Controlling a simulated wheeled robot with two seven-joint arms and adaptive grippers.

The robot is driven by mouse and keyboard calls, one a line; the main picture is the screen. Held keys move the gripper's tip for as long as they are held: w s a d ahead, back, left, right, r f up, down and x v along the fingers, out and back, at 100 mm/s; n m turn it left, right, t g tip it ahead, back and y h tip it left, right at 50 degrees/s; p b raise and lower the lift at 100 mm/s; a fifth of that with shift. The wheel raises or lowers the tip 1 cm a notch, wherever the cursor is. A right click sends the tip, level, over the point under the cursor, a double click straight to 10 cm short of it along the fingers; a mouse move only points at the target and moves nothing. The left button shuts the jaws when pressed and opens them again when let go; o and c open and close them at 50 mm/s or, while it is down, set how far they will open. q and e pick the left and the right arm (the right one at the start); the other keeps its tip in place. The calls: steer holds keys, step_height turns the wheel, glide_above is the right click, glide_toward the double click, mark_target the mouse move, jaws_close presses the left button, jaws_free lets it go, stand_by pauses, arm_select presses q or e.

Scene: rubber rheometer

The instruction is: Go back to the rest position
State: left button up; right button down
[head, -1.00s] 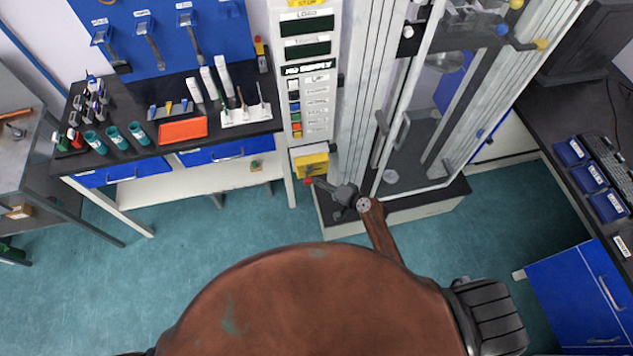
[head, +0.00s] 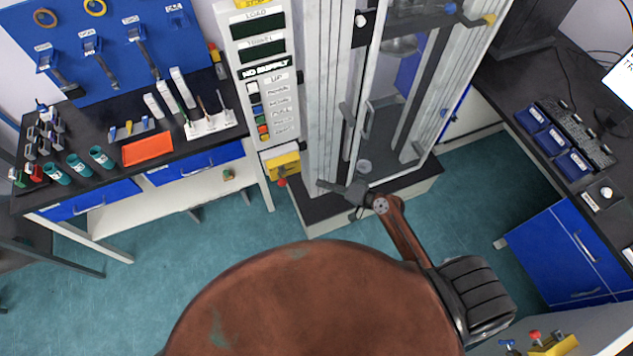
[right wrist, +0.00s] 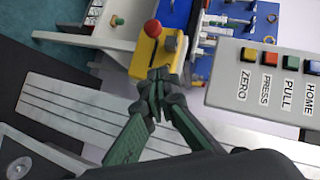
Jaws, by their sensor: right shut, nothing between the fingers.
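My right gripper (head: 322,183) is shut and empty, in front of the tall testing machine (head: 322,110). In the right wrist view its closed fingertips (right wrist: 160,76) overlap the yellow box (right wrist: 147,52) with a red button (right wrist: 152,28). In the head view the yellow box (head: 284,162) and its red button (head: 282,183) lie to the left of the fingertips, with a visible gap. My left gripper is not in view.
The machine's control panel (head: 262,75) stands left of its clear door. A black bench (head: 80,125) with tools and an orange tray (head: 148,149) is at left. A desk with blue trays (head: 550,140) and a blue cabinet (head: 560,255) is at right. Teal floor is open between.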

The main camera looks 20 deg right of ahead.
stand_by(0.6)
